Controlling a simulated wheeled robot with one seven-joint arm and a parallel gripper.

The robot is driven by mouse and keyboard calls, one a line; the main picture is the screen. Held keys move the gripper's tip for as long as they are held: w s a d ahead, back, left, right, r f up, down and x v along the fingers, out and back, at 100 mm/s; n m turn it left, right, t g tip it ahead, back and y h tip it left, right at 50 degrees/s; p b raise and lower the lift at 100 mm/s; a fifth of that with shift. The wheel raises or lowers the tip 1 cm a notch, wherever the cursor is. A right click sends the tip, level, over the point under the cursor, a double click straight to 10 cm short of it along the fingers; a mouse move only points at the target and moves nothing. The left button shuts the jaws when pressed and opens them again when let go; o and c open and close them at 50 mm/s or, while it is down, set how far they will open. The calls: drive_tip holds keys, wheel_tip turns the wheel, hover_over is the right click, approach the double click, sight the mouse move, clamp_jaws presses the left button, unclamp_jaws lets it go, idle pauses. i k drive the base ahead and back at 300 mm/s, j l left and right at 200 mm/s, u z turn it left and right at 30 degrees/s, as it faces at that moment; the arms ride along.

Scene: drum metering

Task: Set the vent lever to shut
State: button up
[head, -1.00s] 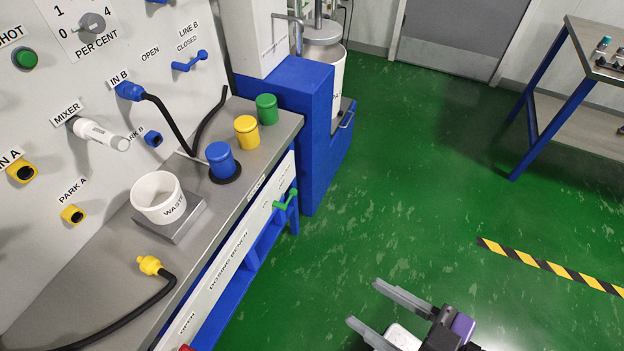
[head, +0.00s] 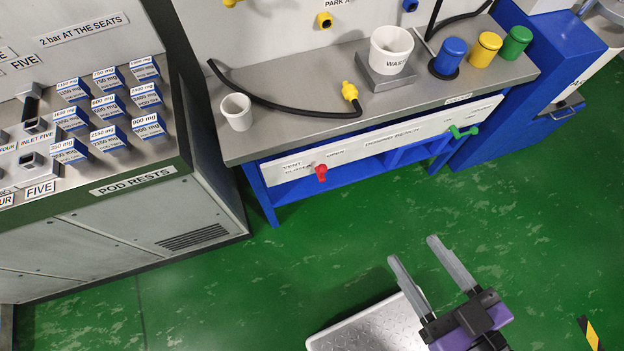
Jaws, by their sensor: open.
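The vent lever (head: 321,172) has a red handle and sits on the white front panel of the dosing bench, near its left end. A VENT label is to its left with a second small line that is hard to read, and an OPEN label is above and to its right. Which setting the lever stands at is too small to tell. My gripper (head: 413,250) is open and empty over the green floor, to the lower right of the lever and well apart from it.
On the bench top (head: 285,125) are a white cup (head: 236,111), a black hose with a yellow end (head: 349,91), a white waste tub (head: 390,48) and coloured pots. A green lever (head: 463,131) is further right. The pod cabinet (head: 150,215) stands left. Floor before the bench is clear.

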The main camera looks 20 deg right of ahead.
sight(321, 170)
drive_tip(key=k+j+z, duration=0.15)
drive_tip(key=z, duration=0.2)
drive_tip(key=k+j+z, duration=0.15)
drive_tip(key=z, duration=0.2)
drive_tip(key=k+l, duration=0.05)
